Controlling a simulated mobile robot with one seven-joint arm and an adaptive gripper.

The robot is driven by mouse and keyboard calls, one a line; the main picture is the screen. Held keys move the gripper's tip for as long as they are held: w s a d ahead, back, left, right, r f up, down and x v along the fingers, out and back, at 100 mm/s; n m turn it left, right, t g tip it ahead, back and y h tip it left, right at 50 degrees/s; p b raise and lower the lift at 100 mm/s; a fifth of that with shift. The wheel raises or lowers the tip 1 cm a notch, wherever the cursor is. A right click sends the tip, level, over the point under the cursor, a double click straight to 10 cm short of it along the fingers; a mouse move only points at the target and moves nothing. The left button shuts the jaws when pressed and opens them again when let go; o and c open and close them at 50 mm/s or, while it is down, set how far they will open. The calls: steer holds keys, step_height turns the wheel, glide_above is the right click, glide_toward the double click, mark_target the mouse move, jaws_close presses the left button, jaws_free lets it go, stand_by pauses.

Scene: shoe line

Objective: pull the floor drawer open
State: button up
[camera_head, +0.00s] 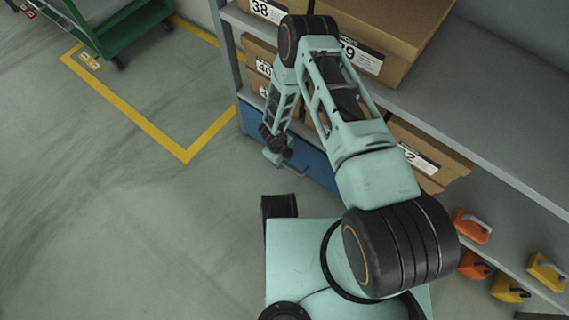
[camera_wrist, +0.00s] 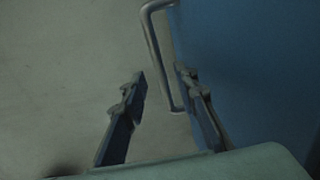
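The floor drawer (camera_head: 313,160) is a blue front at the bottom of the shelf unit, low over the floor; my arm hides part of it. Its blue face fills the right of the wrist view (camera_wrist: 260,70). Its handle (camera_wrist: 155,50) is a grey metal bar standing out from the face; it also shows in the head view (camera_head: 299,171). My gripper (camera_wrist: 160,82) is open, with one finger on each side of the handle's lower end. The right finger lies between the bar and the drawer face. Whether either finger touches the bar, I cannot tell. The drawer looks closed.
Cardboard boxes (camera_head: 385,30) with number labels fill the shelves above. A green cart (camera_head: 125,25) stands at the back left. The floor (camera_head: 130,200) left of the drawer is clear, with yellow lines.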

steer(key=shift+w+d+f+b, duration=0.1)
steer(key=shift+w+f+b, duration=0.1)
steer(key=shift+f, duration=0.5)
steer(key=shift+w+d+f+b, duration=0.1)
steer(key=shift+f+b, duration=0.05)
steer(key=shift+f, duration=0.55)
steer(key=shift+c, duration=0.4)
jaws_close()
